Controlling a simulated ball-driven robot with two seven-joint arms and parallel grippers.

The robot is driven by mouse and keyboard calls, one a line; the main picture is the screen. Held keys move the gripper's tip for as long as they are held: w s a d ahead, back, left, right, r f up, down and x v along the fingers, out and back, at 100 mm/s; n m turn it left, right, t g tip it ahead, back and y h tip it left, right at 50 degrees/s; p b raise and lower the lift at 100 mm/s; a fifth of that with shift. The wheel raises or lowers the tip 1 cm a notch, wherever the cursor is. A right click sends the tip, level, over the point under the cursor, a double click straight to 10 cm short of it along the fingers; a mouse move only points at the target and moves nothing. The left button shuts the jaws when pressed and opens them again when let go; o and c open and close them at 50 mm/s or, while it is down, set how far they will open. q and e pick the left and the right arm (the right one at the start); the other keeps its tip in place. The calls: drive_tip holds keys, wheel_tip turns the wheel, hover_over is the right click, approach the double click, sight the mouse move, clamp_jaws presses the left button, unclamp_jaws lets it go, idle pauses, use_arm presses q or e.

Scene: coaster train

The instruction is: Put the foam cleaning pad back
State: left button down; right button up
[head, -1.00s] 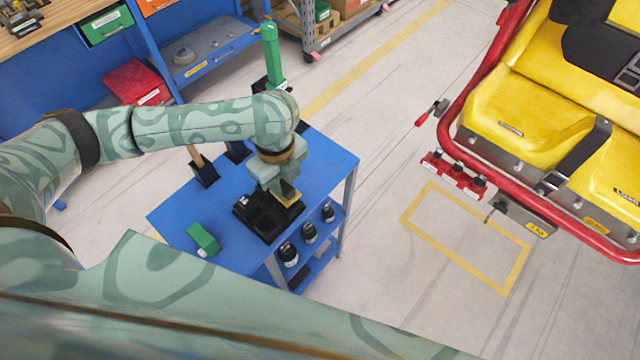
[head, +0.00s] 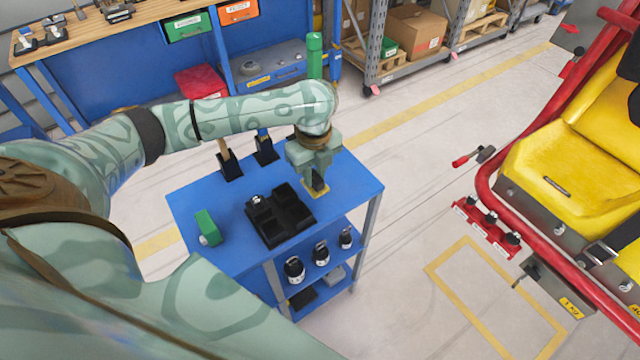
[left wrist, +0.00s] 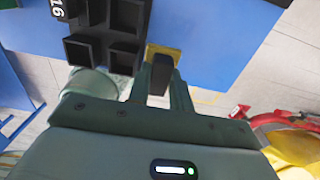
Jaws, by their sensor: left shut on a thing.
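My left gripper (head: 316,184) points down over the right part of the blue cart top (head: 350,182). It is shut on a dark block, which I take to be the foam cleaning pad (left wrist: 161,75); in the head view it is a small dark shape between the fingers. A black compartment tray (head: 273,240) is just left of the gripper. My right gripper is not in view.
A green object (head: 207,227) lies at the cart's left. Bottles (head: 294,269) stand on the lower shelf.

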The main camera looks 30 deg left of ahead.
sight(317, 173)
use_arm(q)
drive_tip(key=w+f, duration=0.1)
drive_tip(key=w+f+b, duration=0.1)
drive_tip(key=shift+a+f, duration=0.3)
wheel_tip(317, 173, down, 4)
drive_tip(key=shift+w+r+b, duration=0.15)
drive_tip(key=shift+r+b, duration=0.1)
drive_tip(key=shift+b, duration=0.8)
drive_tip(key=shift+r, duration=0.1)
drive_tip(key=c, duration=1.3)
unclamp_jaws()
drive_tip(key=shift+o, duration=0.2)
wheel_tip(317, 173, up, 12)
drive_tip(key=p, duration=0.5)
drive_tip(key=shift+w+p, duration=0.1)
drive_tip(key=shift+p, duration=0.2)
